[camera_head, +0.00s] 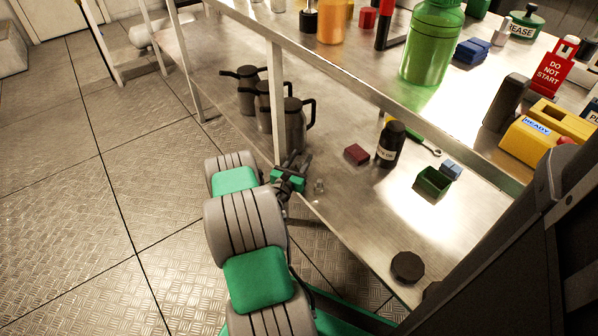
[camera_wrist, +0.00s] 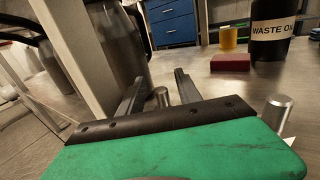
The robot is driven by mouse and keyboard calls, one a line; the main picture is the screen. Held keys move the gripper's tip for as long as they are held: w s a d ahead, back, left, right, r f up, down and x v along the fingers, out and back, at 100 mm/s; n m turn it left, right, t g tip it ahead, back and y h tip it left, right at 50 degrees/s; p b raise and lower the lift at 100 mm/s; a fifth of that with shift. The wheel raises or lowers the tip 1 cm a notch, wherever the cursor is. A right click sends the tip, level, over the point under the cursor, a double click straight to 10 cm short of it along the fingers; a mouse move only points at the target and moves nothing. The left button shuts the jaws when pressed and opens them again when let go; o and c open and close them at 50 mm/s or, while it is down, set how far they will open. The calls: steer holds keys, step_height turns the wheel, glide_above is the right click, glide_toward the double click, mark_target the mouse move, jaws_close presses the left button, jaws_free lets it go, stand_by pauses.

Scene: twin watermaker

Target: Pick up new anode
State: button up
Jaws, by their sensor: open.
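Two small grey metal cylinders stand upright on the lower shelf in the wrist view, and either could be the new anode. One cylinder (camera_wrist: 161,97) is between the fingers of my gripper (camera_wrist: 160,88), toward their tips; I see a gap on both sides of it. The other cylinder (camera_wrist: 278,112) stands to the right, outside the fingers, with a white patch beside it. My gripper is open and low over the shelf edge in the head view (camera_head: 297,165). A small metal piece (camera_head: 319,185) shows just right of it there. Neither cylinder carries a readable mark.
A table leg (camera_head: 276,105) and dark jugs (camera_head: 292,128) stand close to my gripper. A dark red block (camera_head: 356,154), a waste oil bottle (camera_head: 390,145), and a green open box (camera_head: 433,182) are on the lower shelf (camera_head: 345,205). The upper tabletop overhangs it.

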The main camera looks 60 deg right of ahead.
steer(key=shift+d, duration=0.85)
jaws_close()
